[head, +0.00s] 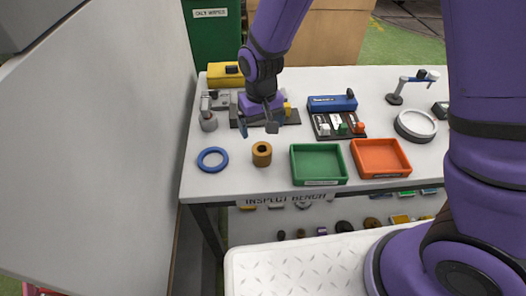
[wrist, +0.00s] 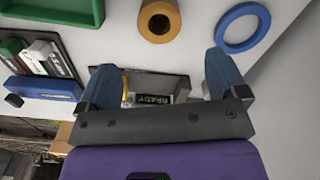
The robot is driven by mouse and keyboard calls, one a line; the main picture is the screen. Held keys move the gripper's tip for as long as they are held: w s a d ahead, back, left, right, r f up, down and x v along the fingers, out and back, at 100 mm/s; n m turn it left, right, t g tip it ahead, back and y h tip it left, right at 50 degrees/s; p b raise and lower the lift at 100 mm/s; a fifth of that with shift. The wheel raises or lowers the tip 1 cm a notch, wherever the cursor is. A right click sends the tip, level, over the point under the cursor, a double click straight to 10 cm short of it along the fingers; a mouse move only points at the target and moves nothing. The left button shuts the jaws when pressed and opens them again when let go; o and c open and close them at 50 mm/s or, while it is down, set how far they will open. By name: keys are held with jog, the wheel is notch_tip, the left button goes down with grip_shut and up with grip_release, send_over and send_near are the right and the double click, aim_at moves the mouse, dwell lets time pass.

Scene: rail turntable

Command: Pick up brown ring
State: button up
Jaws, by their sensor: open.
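The brown ring (head: 262,154) stands on the white bench, between a blue ring and a green tray in the head view. It is a short, thick cylinder with a dark hole in its top. In the wrist view the brown ring (wrist: 159,20) is at the top centre, beyond my fingertips. My gripper (head: 272,122) is above the bench, behind the brown ring in the head view and apart from it. In the wrist view the two blue fingers of my gripper (wrist: 163,75) are spread wide with nothing held between them.
The blue ring (head: 213,160) lies flat to the left of the brown ring. The green tray (head: 318,182) and an orange tray (head: 381,175) are to the right. A device with a READY display (wrist: 155,100) is beneath my gripper. A grey wall (head: 130,130) borders the bench's left.

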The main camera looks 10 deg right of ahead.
aim_at(262, 151)
jog(key=shift+s+f, duration=0.2)
jog(key=shift+f, duration=5)
jog(key=shift+c, duration=0.2)
jog(key=c, duration=1.3)
jog(key=shift+o, duration=0.2)
jog(key=shift+r, duration=0.15)
